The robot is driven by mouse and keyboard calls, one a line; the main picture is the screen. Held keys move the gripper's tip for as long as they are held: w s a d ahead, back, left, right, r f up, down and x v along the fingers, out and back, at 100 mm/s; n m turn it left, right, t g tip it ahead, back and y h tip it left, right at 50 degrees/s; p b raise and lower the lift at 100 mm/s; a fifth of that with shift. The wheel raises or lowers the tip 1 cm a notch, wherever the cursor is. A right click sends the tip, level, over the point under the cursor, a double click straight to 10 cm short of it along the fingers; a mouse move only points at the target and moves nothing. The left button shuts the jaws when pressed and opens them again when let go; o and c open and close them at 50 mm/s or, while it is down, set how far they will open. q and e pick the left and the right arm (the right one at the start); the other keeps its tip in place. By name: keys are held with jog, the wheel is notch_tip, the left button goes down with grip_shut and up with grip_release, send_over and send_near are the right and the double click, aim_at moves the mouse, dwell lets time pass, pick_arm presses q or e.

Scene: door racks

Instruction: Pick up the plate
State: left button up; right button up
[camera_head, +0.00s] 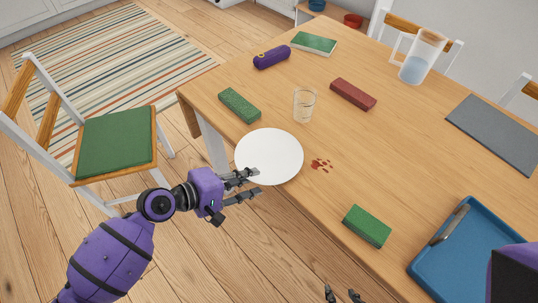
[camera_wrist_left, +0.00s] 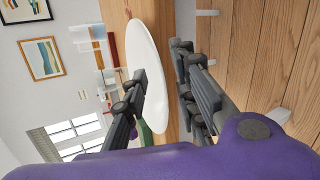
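The white round plate (camera_head: 269,150) lies on the wooden table (camera_head: 370,140), and its near-left rim sticks out past the table edge. My left gripper (camera_head: 254,183) is open at that overhanging rim. In the left wrist view the plate (camera_wrist_left: 152,60) shows edge-on between the spread fingers of the left gripper (camera_wrist_left: 165,75), with a gap on at least one side. I cannot tell whether either finger touches it. My right gripper (camera_head: 342,293) shows only its dark fingertips at the bottom edge of the head view; they are apart with nothing visible between them.
A glass (camera_head: 304,104) stands behind the plate, and a green sponge-like block (camera_head: 239,105) lies left of it. A red stain (camera_head: 321,165) is just right of the plate. Another green block (camera_head: 367,226) and a blue tray (camera_head: 470,255) lie nearer right. A chair (camera_head: 115,142) stands left.

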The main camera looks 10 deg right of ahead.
pick_arm(q)
jog(key=shift+w+d+f, duration=0.1)
jog(key=shift+d+f, duration=0.05)
jog(key=shift+d, duration=0.15)
grip_shut()
